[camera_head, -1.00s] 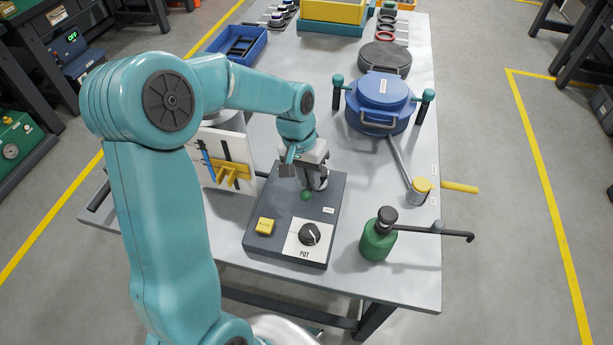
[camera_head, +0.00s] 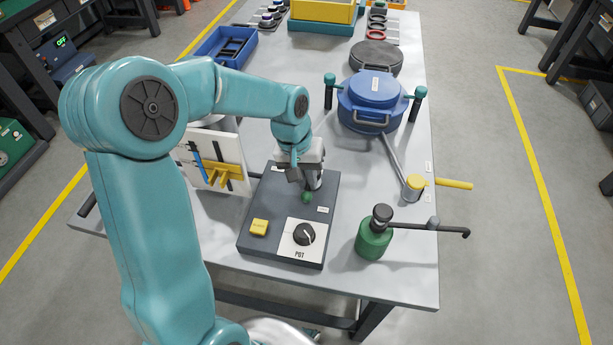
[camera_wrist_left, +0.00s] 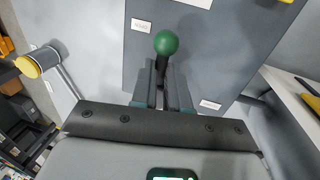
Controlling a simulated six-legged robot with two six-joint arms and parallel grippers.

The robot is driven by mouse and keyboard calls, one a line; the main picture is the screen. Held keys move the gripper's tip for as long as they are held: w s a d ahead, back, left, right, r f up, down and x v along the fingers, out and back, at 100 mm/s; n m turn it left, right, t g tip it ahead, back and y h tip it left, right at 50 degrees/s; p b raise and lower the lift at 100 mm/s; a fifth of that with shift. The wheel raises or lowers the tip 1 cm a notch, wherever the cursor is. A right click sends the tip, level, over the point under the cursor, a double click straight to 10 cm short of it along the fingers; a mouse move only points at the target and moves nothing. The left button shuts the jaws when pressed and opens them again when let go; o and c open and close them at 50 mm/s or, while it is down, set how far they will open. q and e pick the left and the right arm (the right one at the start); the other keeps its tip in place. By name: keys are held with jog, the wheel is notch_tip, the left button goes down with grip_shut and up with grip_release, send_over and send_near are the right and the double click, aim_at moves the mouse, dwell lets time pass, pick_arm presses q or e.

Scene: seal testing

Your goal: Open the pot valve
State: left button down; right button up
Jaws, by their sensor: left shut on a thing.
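A dark grey control box (camera_head: 262,213) sits on the bench, with a black knob (camera_head: 304,234) on a white plate marked POT. A lever with a green ball (camera_head: 307,197) stands on the box. In the left wrist view the green ball (camera_wrist_left: 166,43) tops a dark stem. My left gripper (camera_head: 312,186) is shut on this lever just below the ball; its fingers (camera_wrist_left: 162,85) lie on both sides of the stem. The gripper hides the lever's base. The blue pot (camera_head: 372,103) stands further back, with a pipe to a yellow-capped fitting (camera_head: 414,186). My right gripper is not in view.
A yellow button (camera_head: 259,228) is on the box. A green bottle (camera_head: 374,240) with a long black handle stands to its right. A white upright board (camera_head: 216,150) with yellow and blue parts stands to its left. The bench's front right corner is clear.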

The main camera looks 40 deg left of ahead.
pick_arm(q)
jog(key=c, duration=1.1)
grip_release()
jog(key=shift+w, duration=0.1)
jog(key=shift+r, duration=0.15)
jog(key=a+r, duration=0.1)
jog(key=r, duration=0.4)
jog(key=s+a+r+p, duration=0.1)
jog(key=r, duration=0.9)
jog(key=shift+s+a+r, duration=0.35)
jog(key=shift+a+r, duration=0.05)
